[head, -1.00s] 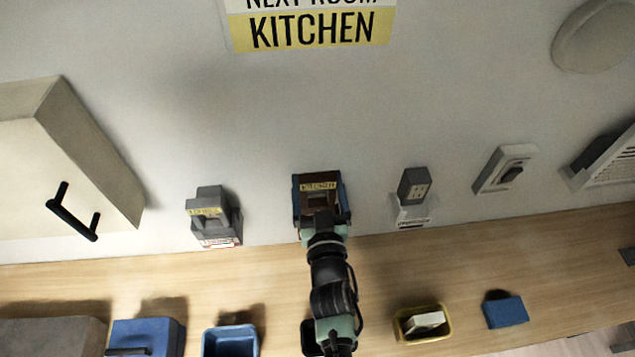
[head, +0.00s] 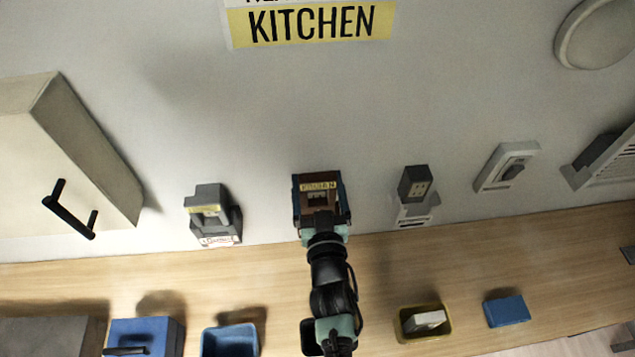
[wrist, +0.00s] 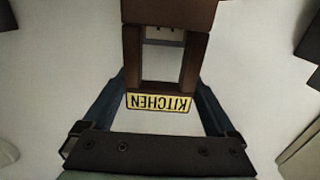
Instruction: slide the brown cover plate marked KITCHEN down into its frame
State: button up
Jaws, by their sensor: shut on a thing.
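In the wrist view the plate (wrist: 193,62) has an open window, through which a grey part with small screws shows. My gripper (wrist: 164,88) has its blue fingers on the two sides of the plate, shut on it. In the head view my gripper (head: 321,196) covers the plate's sides. The frame is not clearly visible behind the plate, so I cannot tell how far the plate sits in it.
Grey wall units stand at left (head: 212,215) and right (head: 414,187); a white switch (head: 508,167) is farther right. A cabinet (head: 70,150) juts out at far left. Below are a blue bin (head: 229,341), a yellow bin (head: 423,323) and a blue block (head: 507,311).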

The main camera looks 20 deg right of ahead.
aim_at(318, 203)
jog(key=shift+f+b, duration=2.05)
jog(key=shift+f, duration=0.2)
jog(key=o, duration=1)
jog(key=shift+s, duration=0.1)
jog(key=b+v, duration=0.2)
jog(key=v, duration=1)
jog(key=shift+s+a+r+b, duration=0.15)
jog(key=shift+s+b, duration=0.15)
jog(key=shift+s, duration=0.1)
